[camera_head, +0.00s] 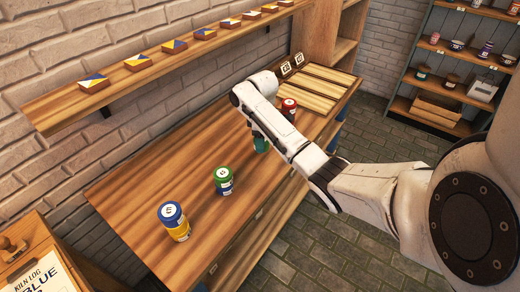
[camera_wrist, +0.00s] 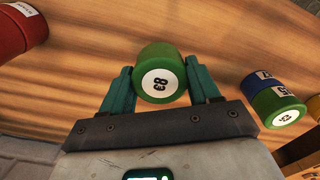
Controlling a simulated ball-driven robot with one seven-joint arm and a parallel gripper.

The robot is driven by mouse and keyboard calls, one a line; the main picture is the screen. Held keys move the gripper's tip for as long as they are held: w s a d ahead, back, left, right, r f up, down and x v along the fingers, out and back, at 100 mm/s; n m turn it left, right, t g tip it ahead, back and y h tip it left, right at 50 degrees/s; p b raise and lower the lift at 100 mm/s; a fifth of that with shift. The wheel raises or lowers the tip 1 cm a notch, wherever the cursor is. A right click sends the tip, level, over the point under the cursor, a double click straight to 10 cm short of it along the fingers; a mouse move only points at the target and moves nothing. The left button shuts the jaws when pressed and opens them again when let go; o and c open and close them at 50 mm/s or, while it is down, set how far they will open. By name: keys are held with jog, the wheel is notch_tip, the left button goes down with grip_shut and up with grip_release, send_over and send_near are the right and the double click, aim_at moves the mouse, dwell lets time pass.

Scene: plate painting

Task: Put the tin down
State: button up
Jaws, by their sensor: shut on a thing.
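A green tin (camera_wrist: 161,72) with a round white label sits between the teal fingers of my gripper (camera_wrist: 160,88) in the wrist view. The fingers are shut on its sides. In the head view my gripper (camera_head: 262,143) is low over the wooden workbench (camera_head: 140,197), between the red tin and the green-topped tin. The arm hides the held tin there. I cannot tell whether its base touches the bench.
A red tin (camera_head: 289,108) stands behind my gripper. A green-topped tin (camera_head: 224,181) and a blue-and-yellow tin (camera_head: 175,222) stand nearer on the bench. Wooden slats (camera_head: 318,88) lie at the far end. A shelf (camera_head: 160,62) with small tiles runs along the wall.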

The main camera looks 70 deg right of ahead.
jog(key=shift+w+d+f, duration=0.15)
jog(key=shift+w+f, duration=0.2)
jog(key=shift+f, duration=0.05)
jog(key=shift+w+f, duration=0.1)
jog(key=shift+f, duration=1.6)
jog(key=shift+f, duration=0.15)
jog(key=o, duration=1.1)
jog(key=shift+o, duration=0.2)
notch_tip(320, 180, up, 12)
jog(key=shift+r+p, duration=0.2)
jog(key=shift+p, duration=0.1)
